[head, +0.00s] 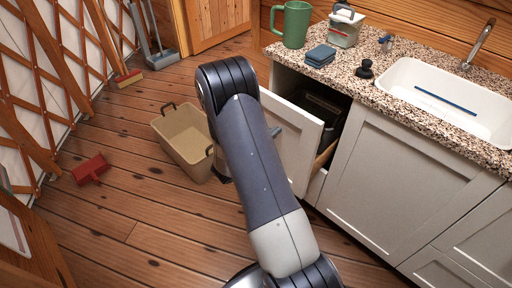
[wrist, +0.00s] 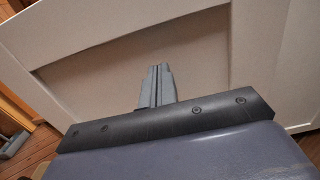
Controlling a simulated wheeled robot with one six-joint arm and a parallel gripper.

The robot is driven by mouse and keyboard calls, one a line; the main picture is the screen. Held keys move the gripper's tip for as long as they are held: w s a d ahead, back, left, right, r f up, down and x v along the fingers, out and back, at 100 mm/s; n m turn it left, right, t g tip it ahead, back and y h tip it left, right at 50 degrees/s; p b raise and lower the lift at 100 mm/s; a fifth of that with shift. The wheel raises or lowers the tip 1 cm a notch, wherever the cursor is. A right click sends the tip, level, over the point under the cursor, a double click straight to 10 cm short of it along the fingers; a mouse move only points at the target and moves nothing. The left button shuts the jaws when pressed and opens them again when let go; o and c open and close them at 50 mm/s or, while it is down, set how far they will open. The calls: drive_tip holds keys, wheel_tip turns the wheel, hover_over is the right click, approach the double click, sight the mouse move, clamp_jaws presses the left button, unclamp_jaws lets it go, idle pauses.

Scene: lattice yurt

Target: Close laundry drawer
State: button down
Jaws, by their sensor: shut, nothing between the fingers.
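The laundry drawer (head: 298,143) is a pale cabinet front, pulled out from under the speckled counter at its left end. Its dark inside shows behind the front's top edge. In the wrist view the recessed drawer front (wrist: 205,55) fills most of the picture. My gripper (wrist: 160,70) is shut and empty, with its fingers pointing at the recessed panel. I cannot tell whether the fingertips touch it.
A tan basket (head: 183,140) stands on the floor left of my arm. The counter (head: 345,72) holds a green mug (head: 291,25), blue cloths (head: 320,56) and a white sink (head: 450,98). The floor between basket and lattice wall is mostly clear.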

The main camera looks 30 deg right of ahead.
drive_tip(key=b+x, duration=0.4)
drive_tip(key=x, duration=1.4)
drive_tip(key=shift+r, duration=0.2)
